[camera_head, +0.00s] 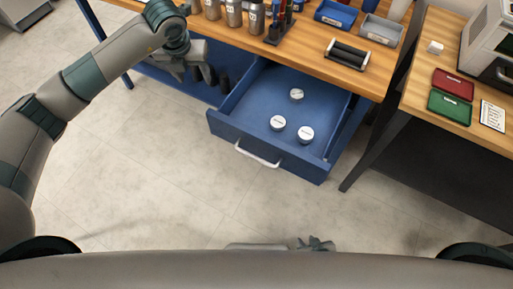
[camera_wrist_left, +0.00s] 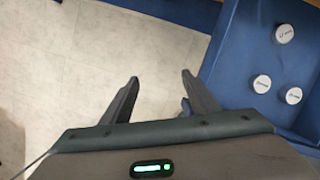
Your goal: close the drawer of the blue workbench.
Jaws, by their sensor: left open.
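The blue workbench (camera_head: 312,60) has a wooden top and stands at the top of the head view. Its blue drawer (camera_head: 225,126) is pulled out toward me, with a pale bar handle (camera_head: 257,155) on its front. Three white round pieces lie in the drawer, and they also show in the left wrist view. My left gripper (camera_head: 214,80) is just left of the drawer, below the bench top's front edge. In the left wrist view its two fingers (camera_wrist_left: 160,80) are apart with nothing between them, and the drawer's side wall (camera_wrist_left: 216,50) is to their right.
Bottles (camera_head: 234,12), a blue bin (camera_head: 335,13), a grey bin (camera_head: 381,29) and a black-and-silver holder (camera_head: 348,54) stand on the bench top. A second wooden table (camera_head: 420,90) with red and green trays is at the right. The floor before the drawer is clear.

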